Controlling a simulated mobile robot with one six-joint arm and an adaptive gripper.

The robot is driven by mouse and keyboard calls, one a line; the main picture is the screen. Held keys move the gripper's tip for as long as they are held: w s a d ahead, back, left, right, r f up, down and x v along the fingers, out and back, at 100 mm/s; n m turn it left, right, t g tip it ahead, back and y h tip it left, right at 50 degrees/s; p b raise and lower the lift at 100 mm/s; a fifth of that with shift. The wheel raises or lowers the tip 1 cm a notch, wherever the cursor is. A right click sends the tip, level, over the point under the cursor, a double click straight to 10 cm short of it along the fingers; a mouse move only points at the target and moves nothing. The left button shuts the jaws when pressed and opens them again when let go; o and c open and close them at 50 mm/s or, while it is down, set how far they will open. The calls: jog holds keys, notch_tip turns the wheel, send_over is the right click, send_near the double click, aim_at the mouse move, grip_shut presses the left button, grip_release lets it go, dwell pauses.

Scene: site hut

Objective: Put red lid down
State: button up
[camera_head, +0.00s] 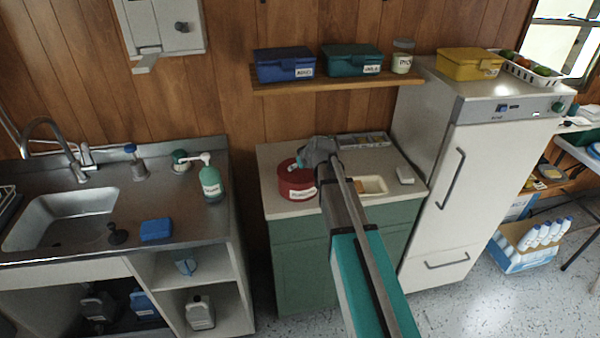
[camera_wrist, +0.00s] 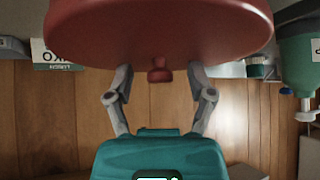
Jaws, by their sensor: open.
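The red lid (camera_head: 288,173) shows in the head view on top of the round red tub (camera_head: 299,193) with a white label, on the green cabinet's counter. My gripper (camera_head: 312,160) is at the lid's right side and hides part of it. In the wrist view, which appears upside down, the lid (camera_wrist: 160,30) spans the top, with its small red knob (camera_wrist: 159,72) pointing at my gripper. My open gripper (camera_wrist: 160,80) has one finger on each side of the knob, with gaps between. Whether the lid sits fully seated cannot be told.
A green soap bottle (camera_head: 211,182) stands by the sink at left. A wooden shelf (camera_head: 320,85) with boxes hangs above. The fridge (camera_head: 455,170) stands right of the cabinet.

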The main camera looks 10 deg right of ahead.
dwell(0.3)
jog(key=shift+s, duration=0.1)
grip_shut()
jog(key=shift+r, duration=0.25)
notch_tip(320, 180, up, 2)
jog(key=p, duration=0.3)
jog(key=shift+r, duration=0.2)
jog(key=s+d+r+p, duration=0.8)
jog(key=s+r+p, duration=0.2)
jog(key=s, duration=0.1)
dwell(0.3)
jog(key=shift+d, duration=0.1)
dwell(0.4)
